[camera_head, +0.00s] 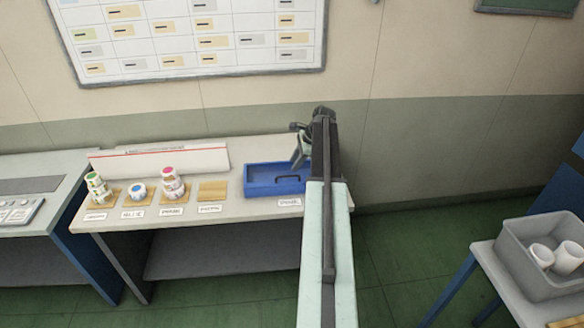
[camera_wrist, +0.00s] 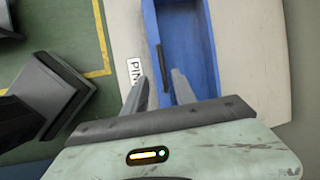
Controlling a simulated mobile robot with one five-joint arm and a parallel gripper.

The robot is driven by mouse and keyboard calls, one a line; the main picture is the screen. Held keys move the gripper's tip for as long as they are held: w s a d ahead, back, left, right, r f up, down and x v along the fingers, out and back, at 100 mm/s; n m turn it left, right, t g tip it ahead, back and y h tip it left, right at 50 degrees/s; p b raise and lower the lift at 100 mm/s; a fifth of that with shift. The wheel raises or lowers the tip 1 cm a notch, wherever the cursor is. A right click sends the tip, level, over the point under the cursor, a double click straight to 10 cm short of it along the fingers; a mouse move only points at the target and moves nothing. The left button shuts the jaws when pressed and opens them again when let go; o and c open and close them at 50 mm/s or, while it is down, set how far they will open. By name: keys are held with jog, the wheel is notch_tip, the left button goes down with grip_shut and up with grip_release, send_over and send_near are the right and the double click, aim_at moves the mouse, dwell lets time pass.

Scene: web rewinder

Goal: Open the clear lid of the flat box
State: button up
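The flat blue box (camera_head: 262,190) sits at the right end of the bench. A dark bar handle (camera_head: 293,178) shows on its front side. The clear lid is hard to make out against the blue interior, and I cannot tell its position. My gripper (camera_head: 299,150) is above the box's right part in the head view. In the wrist view my gripper (camera_wrist: 160,77) has its two fingers apart, with nothing held. The handle (camera_wrist: 160,58) lies just beyond the fingertips, roughly between them, near the edge of the blue box (camera_wrist: 150,25). No contact is clear.
On the bench (camera_head: 215,222), stacked rolls (camera_head: 172,185) and a bare wooden pad (camera_head: 212,190) stand left of the box. A white strip panel (camera_head: 160,160) stands behind them. A grey bin (camera_head: 540,255) with white rolls is on a separate table at right.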

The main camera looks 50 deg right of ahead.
jog(key=d, duration=0.1)
jog(key=b, duration=0.7)
send_over(291, 183)
notch_tip(291, 183, down, 7)
jog(key=shift+s+d+r, duration=0.1)
jog(key=shift+s+r, duration=0.05)
jog(key=shift+r, duration=0.05)
jog(key=shift+w+f, duration=0.3)
jog(key=shift+r, duration=0.1)
grip_shut()
jog(key=shift+s, duration=0.1)
